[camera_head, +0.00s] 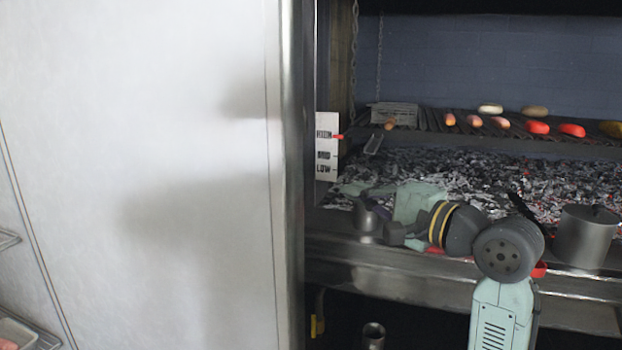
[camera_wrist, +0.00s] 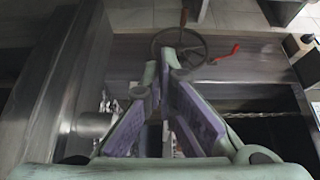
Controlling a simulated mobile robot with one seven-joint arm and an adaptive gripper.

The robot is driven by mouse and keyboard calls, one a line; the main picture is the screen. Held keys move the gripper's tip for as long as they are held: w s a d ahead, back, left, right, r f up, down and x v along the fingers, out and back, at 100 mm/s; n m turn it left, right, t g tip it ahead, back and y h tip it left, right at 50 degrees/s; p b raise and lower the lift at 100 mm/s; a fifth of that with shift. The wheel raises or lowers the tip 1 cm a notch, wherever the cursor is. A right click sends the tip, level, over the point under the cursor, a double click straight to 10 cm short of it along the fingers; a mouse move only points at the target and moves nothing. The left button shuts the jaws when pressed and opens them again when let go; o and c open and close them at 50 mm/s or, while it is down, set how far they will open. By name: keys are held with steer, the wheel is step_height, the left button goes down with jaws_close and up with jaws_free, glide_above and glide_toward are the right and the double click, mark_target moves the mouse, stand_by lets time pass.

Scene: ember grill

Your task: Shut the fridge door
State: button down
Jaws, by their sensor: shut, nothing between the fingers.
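The fridge door (camera_head: 140,150) fills the left of the head view. It stands open, its pale inner face toward the camera and its steel edge (camera_head: 293,150) upright near the middle. My gripper (camera_head: 352,188) is to the right of that edge, over the front of the grill, and points left. Its fingertips are small there, and I cannot tell whether they touch the door. In the wrist view my gripper (camera_wrist: 167,63) has its fingertips together with nothing between them. I cannot make out the door for sure in the wrist view.
Glowing coals (camera_head: 440,175) lie under a grate (camera_head: 430,120) bearing food. A steel pot (camera_head: 586,237) and a small metal cup (camera_head: 366,214) stand on the grill's front ledge. Wire shelves (camera_head: 30,335) show at lower left. A handwheel (camera_wrist: 157,45) with a red handle is beyond my fingertips.

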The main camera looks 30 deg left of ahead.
steer(key=s+a+p, duration=0.1)
steer(key=a+p, duration=0.1)
steer(key=a, duration=0.7)
steer(key=shift+s, duration=0.2)
stand_by(0.3)
